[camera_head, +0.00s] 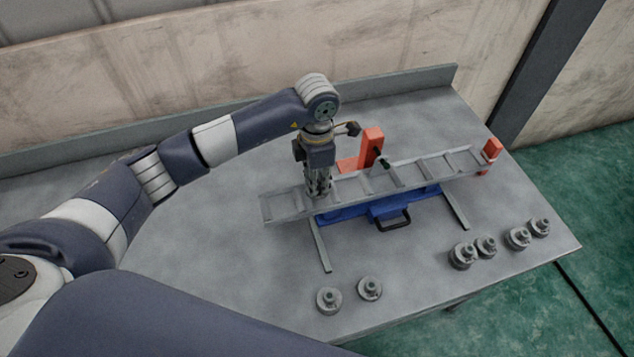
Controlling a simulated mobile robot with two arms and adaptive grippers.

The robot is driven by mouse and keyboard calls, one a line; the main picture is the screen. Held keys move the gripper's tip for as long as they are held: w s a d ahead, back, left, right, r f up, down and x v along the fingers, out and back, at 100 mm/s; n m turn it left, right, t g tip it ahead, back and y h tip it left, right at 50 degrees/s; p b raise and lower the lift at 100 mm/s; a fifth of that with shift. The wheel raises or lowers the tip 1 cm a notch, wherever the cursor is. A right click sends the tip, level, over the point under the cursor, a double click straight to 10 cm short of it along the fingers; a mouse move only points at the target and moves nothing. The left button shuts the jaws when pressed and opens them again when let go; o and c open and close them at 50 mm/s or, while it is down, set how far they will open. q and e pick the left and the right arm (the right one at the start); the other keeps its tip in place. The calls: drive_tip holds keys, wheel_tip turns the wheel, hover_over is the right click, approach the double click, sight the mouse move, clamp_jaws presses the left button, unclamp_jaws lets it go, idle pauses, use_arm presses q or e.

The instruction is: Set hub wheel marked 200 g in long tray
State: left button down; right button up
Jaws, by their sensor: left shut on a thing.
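The long tray (278,206) is a grey ladder-like channel split by crosswise walls into several compartments. It lies across a blue base on the table. My left gripper (319,192) points down at the left part of the tray, its fingertips at a compartment there. It is shut on a small grey thing, probably a hub wheel, mostly hidden by the fingers. I cannot tell whether that thing touches the tray floor. Grey hub wheels stand on the table, including one at the front (329,300) and one at right (462,256). Their markings are too small to read. My right gripper is out of view.
An orange upright block (371,148) with a black knob stands behind the tray. Another orange piece (492,149) is at the tray's right end. The blue base (385,208) has a black handle in front. The grey table (220,260) is clear at left.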

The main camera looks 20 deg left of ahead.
use_arm(q)
wheel_tip(320, 180, down, 2)
drive_tip(key=shift+s+f+p, duration=0.1)
drive_tip(key=shift+s+p, duration=0.05)
drive_tip(key=shift+p, duration=0.2)
drive_tip(key=shift+f, duration=0.15)
drive_tip(key=shift+f+b, duration=0.25)
drive_tip(key=shift+b, duration=0.1)
drive_tip(key=c, duration=1.5)
unclamp_jaws()
drive_tip(key=shift+o, duration=0.2)
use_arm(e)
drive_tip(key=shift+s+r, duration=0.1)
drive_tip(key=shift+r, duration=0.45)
use_arm(q)
drive_tip(key=shift+r, duration=0.1)
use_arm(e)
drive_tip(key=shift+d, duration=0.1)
